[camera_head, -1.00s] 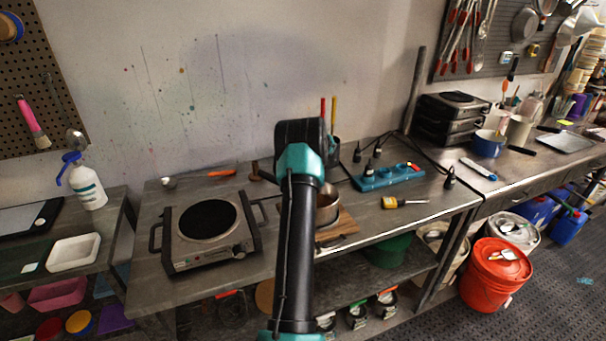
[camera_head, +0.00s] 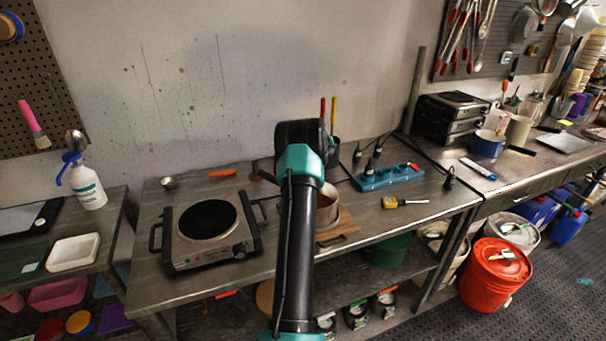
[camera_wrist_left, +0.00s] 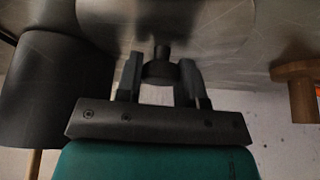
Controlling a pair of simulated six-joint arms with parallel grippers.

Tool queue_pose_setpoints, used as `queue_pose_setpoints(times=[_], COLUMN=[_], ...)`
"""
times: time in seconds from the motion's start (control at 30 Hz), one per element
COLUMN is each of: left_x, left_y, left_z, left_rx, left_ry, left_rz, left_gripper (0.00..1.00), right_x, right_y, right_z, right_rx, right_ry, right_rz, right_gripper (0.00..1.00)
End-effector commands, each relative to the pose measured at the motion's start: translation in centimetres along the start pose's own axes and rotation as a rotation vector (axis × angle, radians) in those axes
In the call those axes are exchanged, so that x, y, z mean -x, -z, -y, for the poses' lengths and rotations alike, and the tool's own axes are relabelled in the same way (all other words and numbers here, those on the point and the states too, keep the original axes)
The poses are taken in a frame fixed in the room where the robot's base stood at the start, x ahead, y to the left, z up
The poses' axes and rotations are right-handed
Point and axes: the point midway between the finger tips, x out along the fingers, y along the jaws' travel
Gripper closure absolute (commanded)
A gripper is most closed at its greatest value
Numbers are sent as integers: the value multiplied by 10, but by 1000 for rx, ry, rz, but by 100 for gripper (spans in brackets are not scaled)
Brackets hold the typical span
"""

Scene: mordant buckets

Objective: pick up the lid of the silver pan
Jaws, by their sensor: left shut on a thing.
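My left gripper (camera_wrist_left: 161,75) is shut on the dark knob (camera_wrist_left: 160,66) of a round metal lid (camera_wrist_left: 190,20) in the left wrist view. The knob sits between the two fingers, and the lid's edge runs off the top of that view. In the head view a silver pan (camera_head: 327,212) stands on a wooden board (camera_head: 340,233), partly hidden behind my arm. The head view hides my fingers and the lid behind the dark wrist, so I cannot tell the lid's height above the pan. My right gripper is not in view.
A hot plate (camera_head: 208,220) stands left of my arm. A cup with red and yellow handles stands behind my wrist, partly hidden.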

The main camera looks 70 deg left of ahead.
Motion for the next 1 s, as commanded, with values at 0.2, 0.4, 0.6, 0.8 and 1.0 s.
queue_pose_setpoints(times=[0.2,0.4,0.6,0.8,1.0], left_x=[0,2,16,49,94], left_y=[0,1,8,23,43], left_z=[0,0,0,0,0], left_rx=[0,0,1,1,1], left_ry=[0,0,-1,-1,-1], left_rz=[-1,-1,-3,-5,-4], left_gripper=[93,93,93,93,93], right_x=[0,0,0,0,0], right_y=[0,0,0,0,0], right_z=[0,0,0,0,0], right_rx=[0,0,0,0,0], right_ry=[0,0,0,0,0], right_rz=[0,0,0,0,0], right_gripper=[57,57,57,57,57])
